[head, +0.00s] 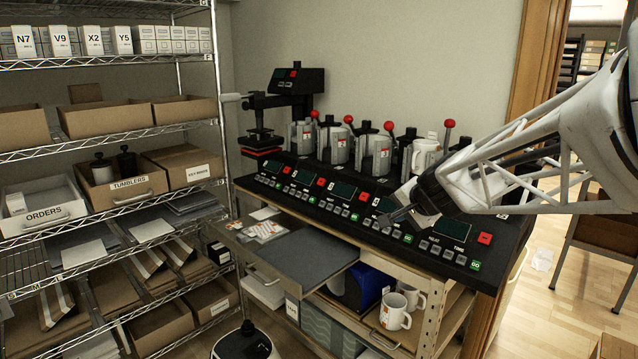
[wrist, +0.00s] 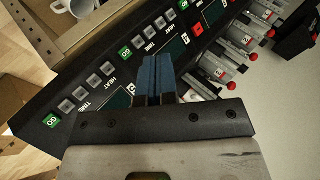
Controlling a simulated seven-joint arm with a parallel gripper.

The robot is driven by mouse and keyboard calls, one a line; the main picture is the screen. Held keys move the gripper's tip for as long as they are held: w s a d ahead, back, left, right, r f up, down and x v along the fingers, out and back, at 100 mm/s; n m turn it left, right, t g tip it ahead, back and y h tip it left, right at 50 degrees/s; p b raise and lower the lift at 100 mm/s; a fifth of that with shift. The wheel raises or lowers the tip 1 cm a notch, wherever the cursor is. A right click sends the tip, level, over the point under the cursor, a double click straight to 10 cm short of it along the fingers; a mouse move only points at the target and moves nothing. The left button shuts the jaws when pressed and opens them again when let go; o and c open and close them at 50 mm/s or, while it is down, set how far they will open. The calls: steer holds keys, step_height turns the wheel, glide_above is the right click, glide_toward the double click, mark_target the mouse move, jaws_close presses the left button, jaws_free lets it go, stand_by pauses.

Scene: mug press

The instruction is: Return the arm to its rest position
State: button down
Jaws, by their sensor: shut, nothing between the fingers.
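My gripper (head: 402,214) is shut and empty, held in front of the right part of the mug press (head: 330,208). In the wrist view my gripper (wrist: 157,72) shows its two blue fingers together over the black control panel. The press has a row of clamp stations with red-knobbed levers along its back. A white mug (head: 425,156) sits at the right-hand station, behind my gripper.
A pull-out shelf (head: 305,262) sticks out below the press. White mugs (head: 394,312) stand on the lower shelf of the bench. A wire rack (head: 110,130) with boxes fills the left. A heat press (head: 262,140) stands at the back left. A dark-framed chair or cart stands at the right.

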steer(key=s+f+n+g+h, duration=0.2)
steer(key=s+f+n+g, duration=0.1)
steer(key=s, duration=1.4)
steer(key=s+a+f+n+g+h, duration=0.1)
steer(key=s+f+n+g, duration=0.2)
steer(key=s, duration=1.5)
steer(key=f+n, duration=0.1)
steer(key=n, duration=0.1)
steer(key=shift+a+n+g+h, duration=0.15)
steer(key=shift+n+g+h, duration=0.15)
steer(key=shift+n+h, duration=0.1)
steer(key=c, duration=1.8)
jaws_free()
steer(key=shift+c, duration=0.2)
